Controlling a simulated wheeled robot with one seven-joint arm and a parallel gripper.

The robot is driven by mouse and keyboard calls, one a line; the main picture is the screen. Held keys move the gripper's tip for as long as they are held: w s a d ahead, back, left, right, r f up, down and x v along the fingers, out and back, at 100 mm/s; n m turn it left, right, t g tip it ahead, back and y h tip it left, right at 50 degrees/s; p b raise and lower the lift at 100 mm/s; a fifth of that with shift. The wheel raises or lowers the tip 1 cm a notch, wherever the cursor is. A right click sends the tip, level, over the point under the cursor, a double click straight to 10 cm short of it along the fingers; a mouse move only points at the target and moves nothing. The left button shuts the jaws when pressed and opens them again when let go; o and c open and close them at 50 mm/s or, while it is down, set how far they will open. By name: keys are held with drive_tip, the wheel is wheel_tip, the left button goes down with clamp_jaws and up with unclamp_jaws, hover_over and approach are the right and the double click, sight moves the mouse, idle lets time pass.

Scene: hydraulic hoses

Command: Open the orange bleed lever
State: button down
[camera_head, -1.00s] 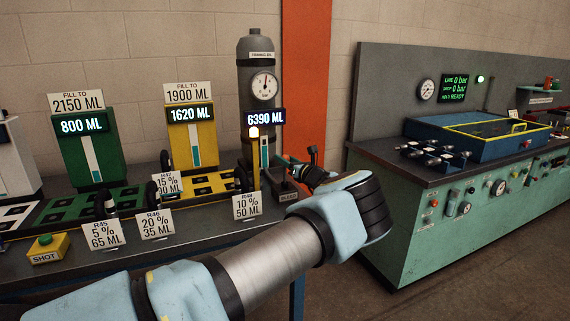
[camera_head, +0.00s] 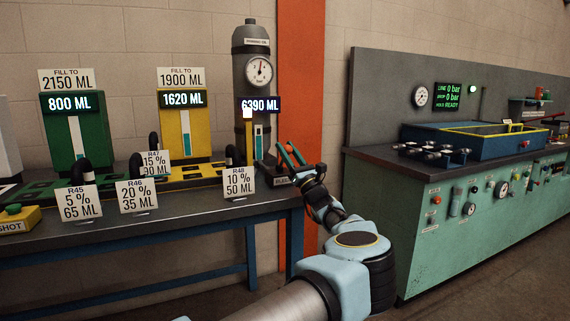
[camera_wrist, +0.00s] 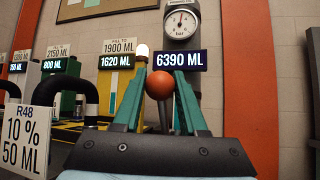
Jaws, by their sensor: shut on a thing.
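The orange ball knob of the bleed lever (camera_wrist: 159,86) is between the fingertips of my gripper (camera_wrist: 159,82) in the wrist view. My gripper is shut on it, with one green finger on each side. The lever's dark rod shows below the knob. In the head view my gripper (camera_head: 290,156) is at the right end of the bench, beside the grey cylinder (camera_head: 252,75) with its round gauge. A display at the cylinder reads 6390 ML. The label at the lever's base (camera_head: 283,181) is partly covered by my arm.
A green tank (camera_head: 78,125) reads 800 ML and a yellow tank (camera_head: 185,125) reads 1620 ML. Black hoses with white cards, such as R48 (camera_head: 239,182), stand along the bench front. A green test bench (camera_head: 450,225) is on the right, with a floor gap between.

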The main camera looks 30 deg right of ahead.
drive_tip(key=shift+s+f+n+t+y+b, duration=0.5)
drive_tip(key=shift+s+f+t+y+b, duration=0.15)
drive_tip(key=shift+b, duration=0.95)
drive_tip(key=shift+r, duration=0.1)
drive_tip(key=shift+c, duration=2.3)
unclamp_jaws()
drive_tip(key=shift+f, duration=0.2)
drive_tip(key=s+d+b, duration=0.2)
drive_tip(key=s, duration=1)
drive_tip(key=shift+s+f, duration=0.25)
drive_tip(key=shift+f, duration=0.05)
